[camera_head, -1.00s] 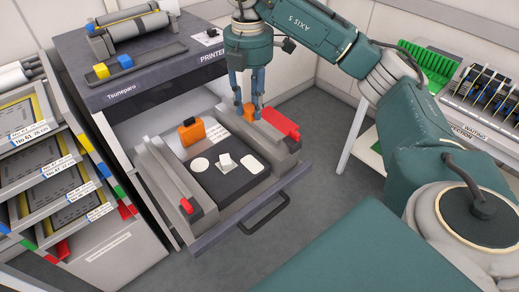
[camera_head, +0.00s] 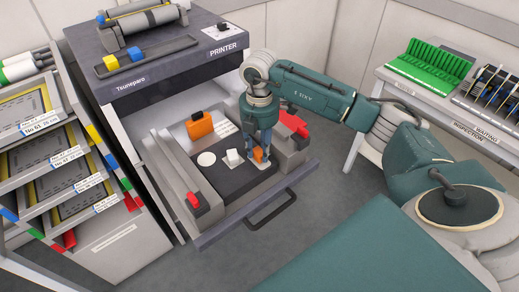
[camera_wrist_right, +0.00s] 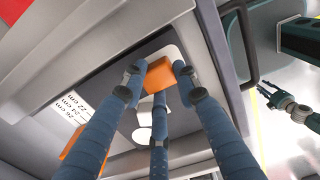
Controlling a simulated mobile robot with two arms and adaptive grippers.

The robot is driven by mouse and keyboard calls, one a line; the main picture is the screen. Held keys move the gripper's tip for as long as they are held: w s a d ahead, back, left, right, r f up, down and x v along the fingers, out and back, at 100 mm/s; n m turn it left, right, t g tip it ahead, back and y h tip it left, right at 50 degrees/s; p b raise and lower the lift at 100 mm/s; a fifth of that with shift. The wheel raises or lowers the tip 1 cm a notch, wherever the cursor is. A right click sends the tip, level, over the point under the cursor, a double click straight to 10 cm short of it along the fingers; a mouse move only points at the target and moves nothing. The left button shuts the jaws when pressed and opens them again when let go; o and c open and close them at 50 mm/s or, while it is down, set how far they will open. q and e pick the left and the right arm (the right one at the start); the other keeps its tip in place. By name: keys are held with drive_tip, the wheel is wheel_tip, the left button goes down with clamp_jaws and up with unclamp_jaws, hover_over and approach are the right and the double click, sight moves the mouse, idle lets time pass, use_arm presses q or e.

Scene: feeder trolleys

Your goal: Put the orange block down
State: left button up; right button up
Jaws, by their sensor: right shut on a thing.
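My right gripper (camera_head: 260,150) points down into the open printer drawer (camera_head: 215,232) and is shut on the orange block (camera_head: 257,154). The block is over or on a white rounded patch at the right of the dark mat (camera_head: 215,188); I cannot tell whether it touches. In the right wrist view the block (camera_wrist_right: 160,75) sits between the fingertips, with the white patch (camera_wrist_right: 172,50) behind it. A small gripper (camera_wrist_right: 290,105), seemingly my left one, shows at the right of that view; its opening is unclear. It is not in the head view.
A white block (camera_head: 233,157) and a white round patch (camera_head: 206,159) lie left of the gripper. A larger orange item (camera_head: 199,126) with a black top stands behind. Red pieces (camera_head: 293,124) sit on the drawer sides. A rack (camera_head: 60,150) stands at left.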

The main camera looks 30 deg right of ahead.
sight(259, 152)
drive_tip(key=shift+f, duration=0.4)
drive_tip(key=shift+f, duration=0.2)
drive_tip(key=o, duration=1.1)
drive_tip(key=shift+o, duration=0.2)
drive_tip(key=shift+r, duration=0.2)
wheel_tip(259, 152, up, 12)
drive_tip(key=b, duration=0.1)
drive_tip(key=shift+b, duration=0.35)
